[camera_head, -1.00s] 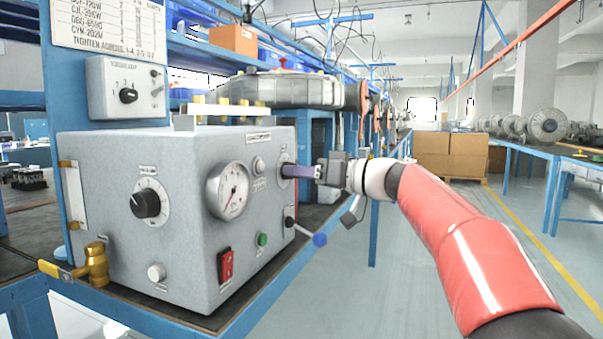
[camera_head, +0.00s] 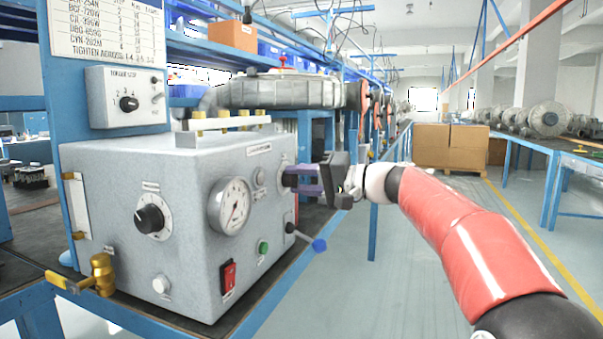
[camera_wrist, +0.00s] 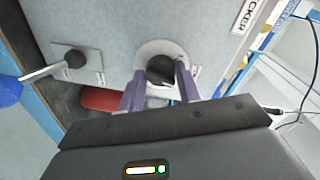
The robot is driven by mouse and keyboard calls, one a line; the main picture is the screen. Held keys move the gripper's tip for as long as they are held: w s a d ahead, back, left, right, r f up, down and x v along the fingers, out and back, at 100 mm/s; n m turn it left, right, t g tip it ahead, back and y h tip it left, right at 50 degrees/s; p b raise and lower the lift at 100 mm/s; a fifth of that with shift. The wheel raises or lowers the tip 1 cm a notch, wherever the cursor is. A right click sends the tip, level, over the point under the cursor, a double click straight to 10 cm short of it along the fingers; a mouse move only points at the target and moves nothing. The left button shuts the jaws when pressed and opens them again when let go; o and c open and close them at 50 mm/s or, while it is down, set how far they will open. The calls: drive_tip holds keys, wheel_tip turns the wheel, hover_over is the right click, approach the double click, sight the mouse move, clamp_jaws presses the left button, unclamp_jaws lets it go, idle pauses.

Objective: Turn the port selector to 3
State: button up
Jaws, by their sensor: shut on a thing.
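My gripper (camera_head: 291,180) reaches the right-hand face of the grey box (camera_head: 135,275). In the wrist view, its two purple fingers stand on either side of a black round knob (camera_wrist: 160,69) on a pale round plate (camera_wrist: 145,52), and they are shut on it. I take this knob for the port selector; its pointer and numbers cannot be read.
A lever with a blue ball (camera_head: 319,245) sticks out below my gripper. Beside it are a green button (camera_head: 263,247), a red switch (camera_head: 228,276) and a gauge (camera_head: 234,205). Another black knob (camera_head: 150,218) sits on the left face.

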drive_tip(key=shift+d+r+m+g+p, duration=0.1)
drive_tip(key=shift+m+g+p, duration=0.1)
drive_tip(key=shift+m+p, duration=1.25)
drive_tip(key=shift+r+m+g+p, duration=0.1)
drive_tip(key=shift+m+g+p, duration=0.1)
drive_tip(key=shift+m+p, duration=1.2)
drive_tip(key=shift+m+b, duration=0.4)
drive_tip(key=shift+m, duration=0.15)
drive_tip(key=o, duration=0.9)
drive_tip(key=shift+f, duration=0.1)
drive_tip(key=shift+o, duration=0.2)
drive_tip(key=v, duration=0.7)
drive_tip(key=shift+d+b, duration=0.35)
drive_tip(key=shift+b, duration=0.1)
